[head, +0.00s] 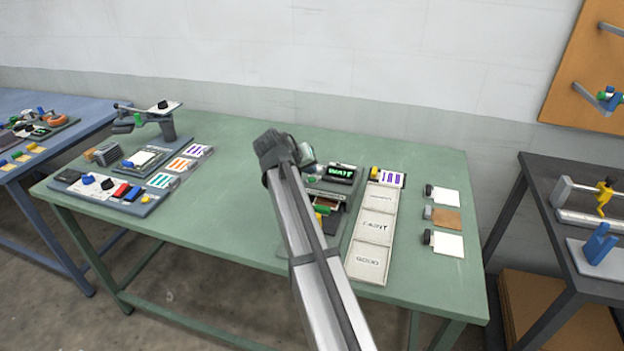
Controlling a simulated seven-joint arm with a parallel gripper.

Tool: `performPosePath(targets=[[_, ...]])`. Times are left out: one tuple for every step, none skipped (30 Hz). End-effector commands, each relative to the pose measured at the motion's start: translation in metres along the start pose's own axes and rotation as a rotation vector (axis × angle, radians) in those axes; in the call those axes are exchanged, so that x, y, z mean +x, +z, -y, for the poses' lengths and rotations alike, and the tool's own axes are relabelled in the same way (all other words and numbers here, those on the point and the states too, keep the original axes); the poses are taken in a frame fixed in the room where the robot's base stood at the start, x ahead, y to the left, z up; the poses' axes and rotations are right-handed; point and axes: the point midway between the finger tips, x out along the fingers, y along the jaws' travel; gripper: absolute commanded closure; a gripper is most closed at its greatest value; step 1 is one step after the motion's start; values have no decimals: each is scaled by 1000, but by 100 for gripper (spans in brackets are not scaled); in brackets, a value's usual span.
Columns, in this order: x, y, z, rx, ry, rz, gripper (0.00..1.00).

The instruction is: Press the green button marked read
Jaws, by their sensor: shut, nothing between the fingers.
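The press station (327,188) stands on the green table, partly hidden behind my forearm. Its small dark display (341,173) shows "WAIT" in green letters. A green piece (322,209) shows on the station just right of my forearm, and a smaller green spot (312,180) shows above it. Any "read" marking is too small to make out, so I cannot tell which is the button. My arm reaches up over the station and bends at its top. My gripper's fingers are hidden behind the arm, so I cannot see whether they touch anything.
Right of the station is a column of pale labelled trays (376,227), with a striped card (391,178) at its top. Several stamp-like blocks with cards (446,218) lie farther right. A board with colored buttons (108,190) is at the left. The table's middle left is clear.

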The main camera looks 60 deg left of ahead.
Motion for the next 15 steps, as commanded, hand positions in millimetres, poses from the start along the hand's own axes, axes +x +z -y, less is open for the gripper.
performPosePath(targets=[[0, 0, 0, 0, 0, 0, 100], [0, 0, 0, 0, 0, 0, 100], [0, 0, 0, 0, 0, 0, 100], [0, 0, 0, 0, 0, 0, 100], [0, 0, 0, 0, 0, 0, 100], [0, 0, 0, 0, 0, 0, 100], [0, 0, 0, 0, 0, 0, 100], [1, 1, 1, 0, 0, 0, 100], [1, 1, 1, 0, 0, 0, 100], [2, 2, 1, 0, 0, 0, 100], [2, 2, 2, 0, 0, 0, 100], [3, 3, 2, 0, 0, 0, 100], [4, 3, 3, 0, 0, 0, 100], [4, 4, 3, 0, 0, 0, 100], [5, 4, 4, 0, 0, 0, 100]])
